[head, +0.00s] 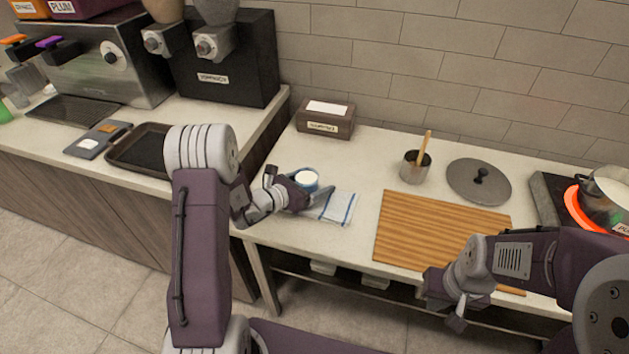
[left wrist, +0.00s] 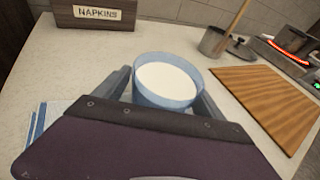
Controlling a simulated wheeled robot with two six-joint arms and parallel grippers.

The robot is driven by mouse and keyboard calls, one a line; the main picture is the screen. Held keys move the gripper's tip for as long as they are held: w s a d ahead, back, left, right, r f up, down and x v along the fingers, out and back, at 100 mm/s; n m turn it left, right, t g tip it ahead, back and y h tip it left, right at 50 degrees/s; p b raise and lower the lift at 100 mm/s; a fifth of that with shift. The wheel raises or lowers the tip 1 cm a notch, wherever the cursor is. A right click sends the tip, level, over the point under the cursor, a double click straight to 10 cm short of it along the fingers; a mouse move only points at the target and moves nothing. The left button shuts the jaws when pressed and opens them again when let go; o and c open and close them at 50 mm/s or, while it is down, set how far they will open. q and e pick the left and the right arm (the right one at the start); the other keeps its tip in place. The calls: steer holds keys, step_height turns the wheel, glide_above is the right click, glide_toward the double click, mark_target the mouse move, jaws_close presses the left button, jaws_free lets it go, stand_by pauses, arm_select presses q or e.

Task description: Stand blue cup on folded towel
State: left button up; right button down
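The blue cup (head: 306,179) is upright with a white filling, at the far left part of the counter in the head view. It also shows between my left gripper's fingers in the left wrist view (left wrist: 165,82). My left gripper (head: 305,190) has its fingers on both sides of the cup and looks closed on it. The folded towel (head: 340,208), white with blue stripes, lies flat beside and partly behind the gripper. Whether the cup touches the counter or towel is hidden. My right gripper (head: 450,308) hangs at the counter's front edge; its finger opening is unclear.
A napkin box (head: 325,118) stands behind the cup. To the right are a wooden board (head: 430,228), a metal pot with a wooden spoon (head: 415,165), a grey lid (head: 479,181) and a glowing burner (head: 575,207). Clear counter lies between towel and pot.

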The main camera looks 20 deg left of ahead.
arm_select(q)
steer(key=shift+r+p, duration=0.65)
steer(key=shift+r, duration=0.1)
steer(key=shift+s+a+r+p, duration=0.15)
steer(key=shift+r+p, duration=0.1)
steer(key=shift+p, duration=0.05)
steer(key=v, duration=1.2)
steer(key=s+d+m+g+h, duration=0.1)
steer(key=d, duration=0.1)
steer(key=s+d+f+m+g+h, duration=0.1)
steer(key=d+m, duration=0.1)
steer(key=d, duration=0.1)
steer(key=s+d+m+g, duration=0.2)
steer(key=shift+s+d+f+h, duration=0.1)
steer(key=shift+d+f+h, duration=0.2)
steer(key=shift+h, duration=0.1)
steer(key=s+d+f+m+g+y, duration=0.1)
steer(key=s+d+f+m+g, duration=0.1)
steer(key=s+m+g, duration=0.3)
steer(key=s+d+f+m+g+y, duration=0.1)
steer(key=s+d+f+m+g, duration=0.15)
steer(key=s+m, duration=0.4)
steer(key=a+m+y, duration=0.7)
steer(key=m+y, duration=0.1)
steer(key=m, duration=0.5)
steer(key=shift+a+r, duration=0.2)
steer(key=shift+a, duration=0.15)
steer(key=shift+s+m, duration=0.1)
steer(key=shift+m, duration=0.15)
